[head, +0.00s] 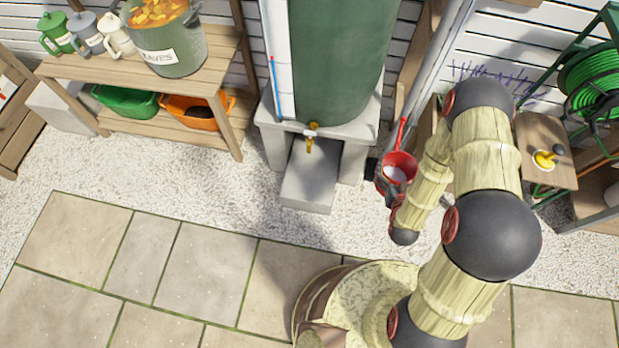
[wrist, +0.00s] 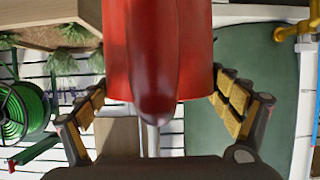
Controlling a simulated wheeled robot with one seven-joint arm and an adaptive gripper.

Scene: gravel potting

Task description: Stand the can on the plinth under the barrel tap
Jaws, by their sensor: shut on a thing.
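The red can (head: 401,160) is held in the air to the right of the plinth, its open top facing the head camera. My gripper (head: 393,188) is shut on it, partly hidden by my arm. In the wrist view the can (wrist: 200,55) fills the space between the fingers of my gripper (wrist: 163,103), with a dark red handle-like part facing the camera. The brass barrel tap (head: 311,136) is on the green barrel (head: 340,70). The grey plinth (head: 309,180) is below the tap, with its visible top bare. The tap also shows in the wrist view (wrist: 290,32).
The barrel stands on a grey stand (head: 355,133) whose legs flank the plinth. A wooden shelf (head: 140,75) with jugs and a pot is at left. A green hose reel (head: 590,80) and small wooden table (head: 545,135) are at right. Paving (head: 200,270) in front is clear.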

